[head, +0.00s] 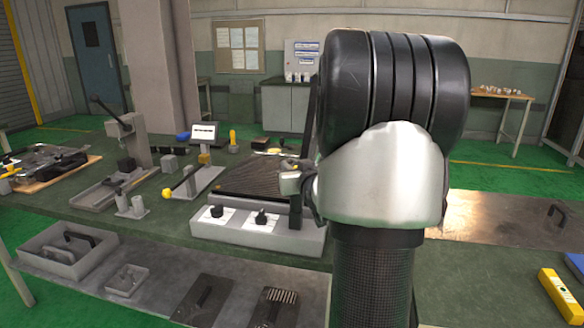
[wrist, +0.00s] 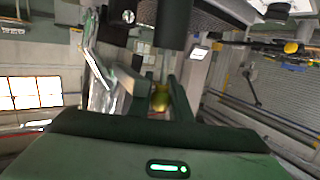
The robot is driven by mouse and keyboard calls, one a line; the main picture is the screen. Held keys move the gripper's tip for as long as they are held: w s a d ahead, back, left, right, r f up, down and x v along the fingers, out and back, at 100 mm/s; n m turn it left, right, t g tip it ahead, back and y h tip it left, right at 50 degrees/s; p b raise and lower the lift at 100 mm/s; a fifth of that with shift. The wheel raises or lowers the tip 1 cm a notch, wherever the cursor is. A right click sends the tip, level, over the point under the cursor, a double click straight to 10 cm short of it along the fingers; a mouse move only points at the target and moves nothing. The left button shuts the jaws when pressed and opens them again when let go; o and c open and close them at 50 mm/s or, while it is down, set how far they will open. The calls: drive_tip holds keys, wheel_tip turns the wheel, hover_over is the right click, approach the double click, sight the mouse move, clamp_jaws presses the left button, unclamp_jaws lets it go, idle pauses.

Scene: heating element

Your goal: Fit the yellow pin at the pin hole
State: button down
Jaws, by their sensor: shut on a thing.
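In the wrist view, my gripper (wrist: 160,98) is shut on the yellow pin (wrist: 160,96), which shows as a short yellow piece between the two dark fingers. The far end of the pin is hard to make out. In the head view, my own arm covers the middle right, and neither the gripper's fingers nor the held pin can be made out there. A heating unit (head: 257,236) with a dark ribbed top and two black knobs stands on the green bench, left of my arm and partly covered by it. I cannot pick out the pin hole in either view.
Left of the heating unit are a lever fixture with a yellow knob (head: 167,193), a small display (head: 203,133) and a press-like stand (head: 128,143). Trays (head: 68,250) lie on the lower shelf. A yellow level (head: 562,296) lies at the right. A metal sheet (head: 500,218) lies right of my arm.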

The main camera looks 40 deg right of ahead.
idle(0.3)
drive_tip(key=shift+r+p, duration=1.05)
drive_tip(key=shift+r, duration=0.35)
drive_tip(key=shift+f+b, duration=1.6)
drive_tip(key=shift+b, duration=0.1)
idle(0.9)
